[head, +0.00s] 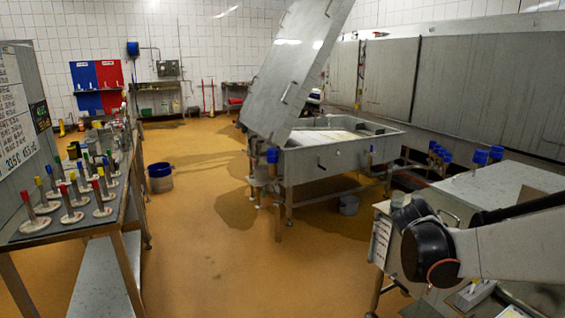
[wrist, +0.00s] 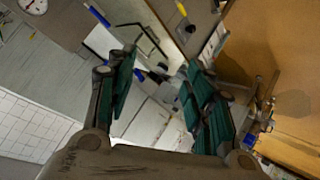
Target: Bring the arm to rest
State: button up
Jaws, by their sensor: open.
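My gripper (wrist: 161,82) shows in the wrist view with its two green-padded fingers spread wide apart. Nothing is held between the fingers; behind the gap are a pale surface and white things at some distance. In the head view my arm (head: 510,245) reaches in from the right edge, with a dark rounded joint (head: 428,250) at its near end, over the steel cabinet side. The gripper itself cannot be made out in the head view.
A steel table (head: 62,226) with several coloured-handled moulds stands at left. A large steel vat (head: 330,160) with a raised lid (head: 295,65) is at centre. A blue bucket (head: 160,178) stands on the open tan floor. A steel worktop (head: 500,185) lies beside my arm.

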jog(key=s+a+n+y, duration=0.1)
jog(key=s+a+y, duration=0.2)
jog(key=s+a, duration=0.7)
jog(key=s+a+n+y, duration=0.2)
jog(key=s+a, duration=0.7)
jog(key=s, duration=0.9)
jog(key=shift+a+y, duration=0.35)
jog(key=shift+y, duration=0.85)
jog(key=shift+g, duration=0.3)
